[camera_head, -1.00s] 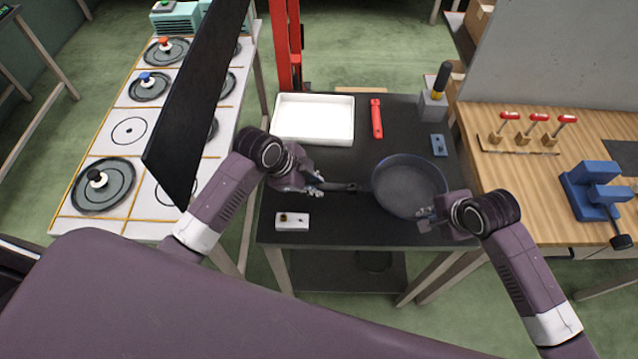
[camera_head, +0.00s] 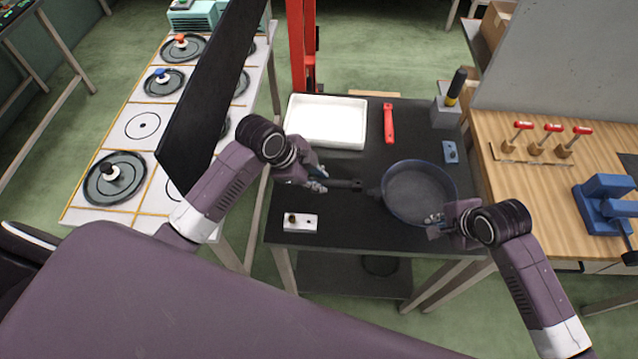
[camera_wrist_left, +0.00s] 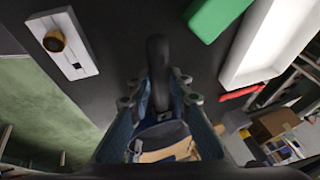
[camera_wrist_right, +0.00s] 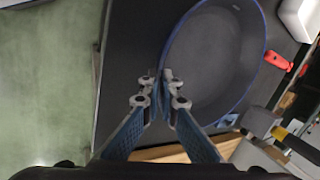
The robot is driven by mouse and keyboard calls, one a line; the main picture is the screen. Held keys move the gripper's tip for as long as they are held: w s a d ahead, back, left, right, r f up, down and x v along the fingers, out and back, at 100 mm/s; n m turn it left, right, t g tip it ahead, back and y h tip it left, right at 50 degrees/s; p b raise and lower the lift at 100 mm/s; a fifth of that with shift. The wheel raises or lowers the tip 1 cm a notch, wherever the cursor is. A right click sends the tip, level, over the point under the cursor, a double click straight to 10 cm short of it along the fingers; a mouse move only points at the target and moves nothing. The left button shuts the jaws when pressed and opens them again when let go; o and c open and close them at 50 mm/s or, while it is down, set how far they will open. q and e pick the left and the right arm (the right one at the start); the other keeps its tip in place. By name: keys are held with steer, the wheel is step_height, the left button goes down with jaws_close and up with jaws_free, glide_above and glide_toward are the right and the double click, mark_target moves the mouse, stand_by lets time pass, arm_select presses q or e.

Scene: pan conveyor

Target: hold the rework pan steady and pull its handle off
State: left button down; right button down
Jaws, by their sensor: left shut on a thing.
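The rework pan (camera_head: 419,192), dark grey with a blue rim, sits on the black table. It also shows in the right wrist view (camera_wrist_right: 215,60). Its black handle (camera_head: 345,184) points left in the head view and seems in line with a dark bracket at the pan's side; I cannot tell if they are apart. My left gripper (camera_head: 318,180) is shut on the handle, whose rounded end (camera_wrist_left: 157,50) sticks out past the fingers. My right gripper (camera_head: 434,222) is at the pan's near right rim, its fingertips (camera_wrist_right: 163,82) close together with the rim between them.
A white tray (camera_head: 326,143), a red tool (camera_head: 388,123) and a grey block with a yellow-banded black handle (camera_head: 456,88) stand behind. A white block with a brass knob (camera_head: 300,223) lies in front. A dark panel (camera_head: 205,105) rises at left. A wooden bench with a blue vise (camera_head: 598,205) is at right.

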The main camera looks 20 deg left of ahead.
arm_select(q)
steer(key=shift+r, duration=2.35)
arm_select(e)
steer(key=c, duration=2.1)
jaws_free()
steer(key=v, duration=1.2)
